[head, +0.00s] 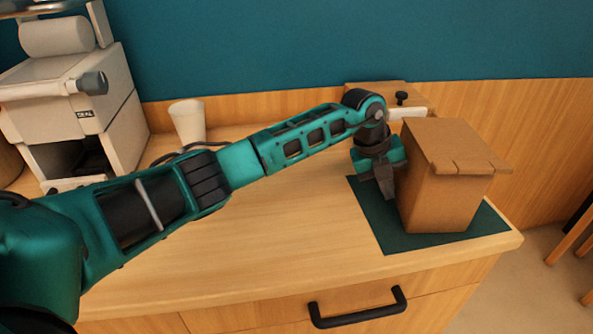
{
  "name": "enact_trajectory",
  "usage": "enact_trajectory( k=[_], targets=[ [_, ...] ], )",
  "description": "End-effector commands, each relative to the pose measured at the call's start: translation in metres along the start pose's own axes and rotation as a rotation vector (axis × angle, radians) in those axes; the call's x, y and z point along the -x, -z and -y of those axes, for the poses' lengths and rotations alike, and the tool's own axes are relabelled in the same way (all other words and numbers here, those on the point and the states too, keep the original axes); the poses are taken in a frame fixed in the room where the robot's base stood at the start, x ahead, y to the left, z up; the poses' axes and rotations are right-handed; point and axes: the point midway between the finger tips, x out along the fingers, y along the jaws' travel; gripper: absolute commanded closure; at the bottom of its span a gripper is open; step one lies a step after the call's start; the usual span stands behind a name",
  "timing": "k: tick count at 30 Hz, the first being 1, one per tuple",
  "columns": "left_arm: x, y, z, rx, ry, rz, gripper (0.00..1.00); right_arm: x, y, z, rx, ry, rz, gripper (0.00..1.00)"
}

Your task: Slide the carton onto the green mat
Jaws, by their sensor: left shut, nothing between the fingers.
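A brown carton (446,185) stands upright on the green mat (392,240) at the right end of the counter. Its top flap sticks out to the right. The mat shows to the left of, in front of and to the right of the carton's base. My left gripper (388,190) is shut and empty, pointing down at the carton's left side. Its fingers are very close to that side; I cannot tell whether they touch it. My right gripper is not in view.
A white cup (188,122) stands at the back of the counter, near a large white machine (75,95) on the left. A wooden box with a black knob (402,98) is behind the carton. The counter's right edge is close to the mat. The counter's front middle is clear.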

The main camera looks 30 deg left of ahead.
Motion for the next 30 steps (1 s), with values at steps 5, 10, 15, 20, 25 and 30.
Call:
enact_trajectory(
  k=[5, 10, 15, 20, 25, 30],
  targets=[
    [0.004, -0.001, -0.006, 0.002, -0.001, 0.000, 1.00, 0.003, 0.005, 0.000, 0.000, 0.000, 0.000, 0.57],
    [0.010, -0.001, -0.019, 0.002, -0.001, 0.001, 1.00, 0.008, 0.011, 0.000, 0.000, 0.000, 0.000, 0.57],
    [0.013, 0.000, -0.028, 0.001, 0.000, 0.000, 1.00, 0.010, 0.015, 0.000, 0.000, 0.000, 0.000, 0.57],
    [0.019, 0.000, -0.025, 0.000, 0.000, 0.001, 1.00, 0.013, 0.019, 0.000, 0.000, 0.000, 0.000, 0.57],
    [0.039, -0.001, -0.017, 0.000, 0.001, 0.001, 1.00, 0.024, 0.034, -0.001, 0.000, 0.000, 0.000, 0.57],
    [0.058, -0.001, -0.009, 0.000, 0.000, 0.001, 1.00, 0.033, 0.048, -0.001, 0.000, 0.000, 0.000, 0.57]
  ],
)
